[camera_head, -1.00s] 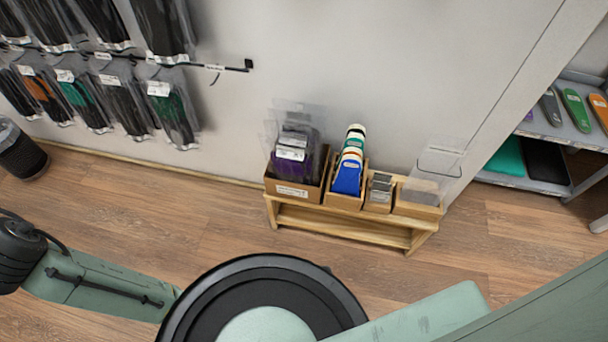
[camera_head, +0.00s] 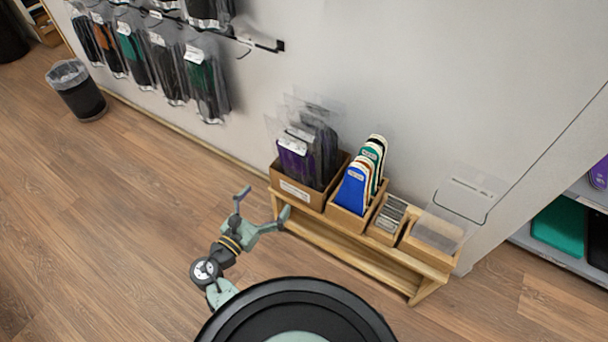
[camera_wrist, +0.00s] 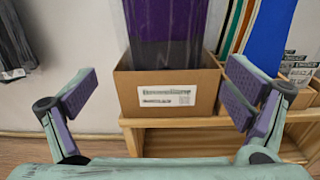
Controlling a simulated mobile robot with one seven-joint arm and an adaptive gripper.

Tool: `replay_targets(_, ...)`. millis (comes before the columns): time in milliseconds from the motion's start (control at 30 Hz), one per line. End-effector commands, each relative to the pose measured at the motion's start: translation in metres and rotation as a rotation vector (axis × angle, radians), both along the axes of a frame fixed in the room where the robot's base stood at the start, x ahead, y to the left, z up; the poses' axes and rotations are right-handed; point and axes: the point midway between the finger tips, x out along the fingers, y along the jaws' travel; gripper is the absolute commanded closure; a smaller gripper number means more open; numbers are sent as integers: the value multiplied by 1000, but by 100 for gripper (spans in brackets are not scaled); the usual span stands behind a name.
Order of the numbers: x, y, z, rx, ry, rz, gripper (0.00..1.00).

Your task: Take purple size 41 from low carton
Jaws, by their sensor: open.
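The low carton (camera_head: 304,195) is brown cardboard with a white label on its front, on the left end of a low wooden bench. It also shows in the wrist view (camera_wrist: 168,110). A purple insole pack (camera_head: 294,158) stands upright at the front of the carton, with dark packs behind it; in the wrist view the purple-and-black pack (camera_wrist: 166,36) rises from the carton. I cannot read its size. My gripper (camera_head: 262,205) is open and empty in front of the carton. In the wrist view its fingers (camera_wrist: 162,94) stand wide apart on either side of the carton, not touching the pack.
The wooden bench (camera_head: 352,259) also holds a box of blue, orange and green insoles (camera_head: 353,189), a small box of grey pieces (camera_head: 390,214) and a clear sign holder (camera_head: 462,205). Hanging packs (camera_head: 205,85) line the wall. A bin (camera_head: 78,92) stands left. The floor in front is clear.

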Motion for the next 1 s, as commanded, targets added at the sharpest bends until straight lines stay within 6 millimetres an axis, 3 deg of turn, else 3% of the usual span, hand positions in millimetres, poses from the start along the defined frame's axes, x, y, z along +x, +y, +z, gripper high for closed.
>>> replay_targets(133,3,-13,-3,-48,11,-21,4)
replay_targets(300,26,-30,-2,-46,11,-21,4)
replay_targets(567,45,-43,-3,-43,12,-19,4)
replay_targets(833,77,-64,-3,-42,11,-18,4)
replay_targets(1000,84,-69,-4,-41,11,-16,4)
